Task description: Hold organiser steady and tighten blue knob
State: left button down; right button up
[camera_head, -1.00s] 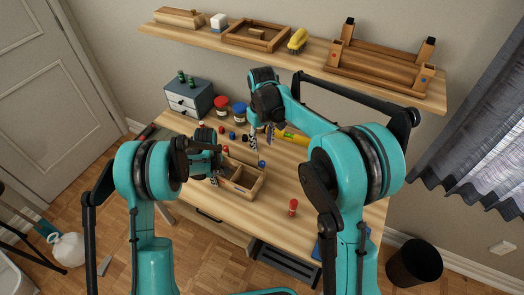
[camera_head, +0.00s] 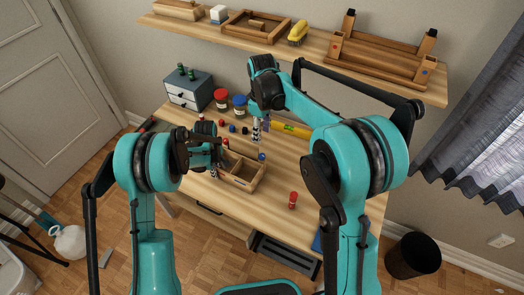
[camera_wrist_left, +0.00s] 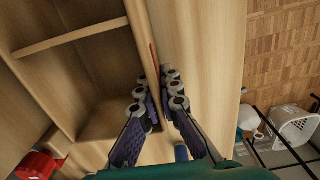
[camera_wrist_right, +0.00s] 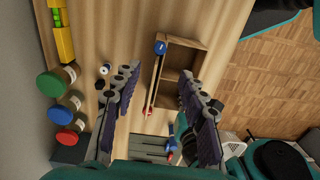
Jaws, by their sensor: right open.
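The wooden organiser (camera_head: 236,182) is an open box with compartments on the desk. A red knob (camera_wrist_right: 147,112) is near the other end. My left gripper (camera_head: 215,165) is at the organiser's left end; in the left wrist view its fingers (camera_wrist_left: 158,92) are closed on either side of a wall. My right gripper (camera_head: 260,130) is above the desk behind the organiser, open and empty (camera_wrist_right: 163,88).
A yellow level (camera_head: 291,131) lies at the back. A red bottle-like item (camera_head: 293,200) stands front right. Small knobs lie behind the organiser. The right desk surface is mostly clear.

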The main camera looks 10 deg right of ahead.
aim_at(262, 155)
notch_tip(262, 155, down, 12)
jog(key=shift+r, duration=0.1)
dwell(0.4)
grip_shut()
